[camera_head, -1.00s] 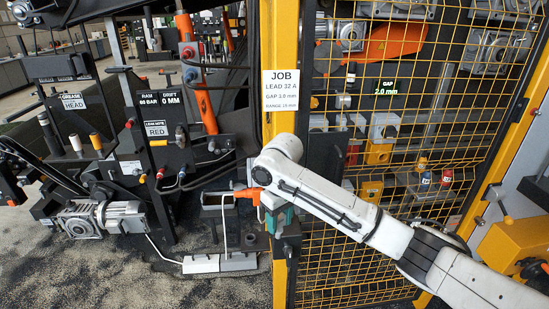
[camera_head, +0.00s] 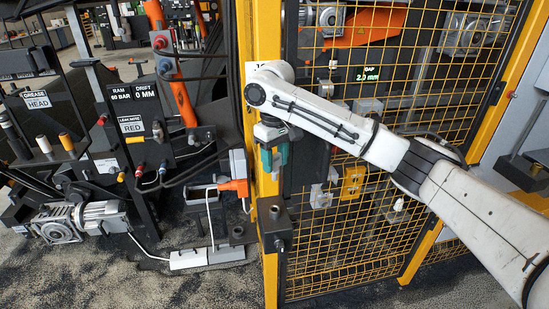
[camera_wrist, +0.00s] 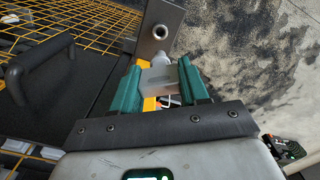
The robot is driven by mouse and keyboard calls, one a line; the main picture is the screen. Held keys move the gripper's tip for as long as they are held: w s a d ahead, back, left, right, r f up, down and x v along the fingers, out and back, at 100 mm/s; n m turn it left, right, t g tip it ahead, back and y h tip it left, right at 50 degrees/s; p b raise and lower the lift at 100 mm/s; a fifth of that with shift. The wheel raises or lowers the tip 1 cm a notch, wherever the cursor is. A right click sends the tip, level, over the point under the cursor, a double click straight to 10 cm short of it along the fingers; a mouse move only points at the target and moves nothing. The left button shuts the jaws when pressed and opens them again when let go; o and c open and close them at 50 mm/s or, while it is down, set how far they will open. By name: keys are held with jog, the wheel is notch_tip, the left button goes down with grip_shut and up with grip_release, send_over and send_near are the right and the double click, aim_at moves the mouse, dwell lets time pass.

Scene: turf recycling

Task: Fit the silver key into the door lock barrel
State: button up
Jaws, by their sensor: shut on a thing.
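My gripper (camera_head: 273,158) has teal fingers and hangs pointing down beside the yellow post. In the wrist view my gripper (camera_wrist: 160,85) is shut on the silver key (camera_wrist: 160,76), a pale grey block with a short round tip facing away from the palm. The lock barrel (camera_wrist: 160,32) shows there as a metal ring with a dark hole in a dark grey plate, just beyond the tip. Tip and ring look apart in the picture. In the head view the barrel's dark block (camera_head: 275,228) sits on the post below my gripper.
A yellow mesh fence (camera_head: 350,220) stands right behind my arm. Left of the post are a grey box with an orange plug (camera_head: 235,187), a white cable and a dark machine with label plates (camera_head: 130,92). A black handle (camera_wrist: 40,70) is at left in the wrist view.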

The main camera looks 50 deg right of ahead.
aim_at(275, 169)
notch_tip(275, 169, down, 10)
jog(key=b, duration=0.2)
jog(key=shift+b, duration=0.4)
jog(key=shift+r+p, duration=0.1)
jog(key=shift+p, duration=1.45)
dwell(1.6)
jog(key=shift+f+b, duration=0.75)
jog(key=shift+f, duration=1.3)
jog(key=o, duration=1.2)
jog(key=shift+r, duration=0.1)
notch_tip(275, 169, up, 11)
jog(key=shift+f, duration=0.2)
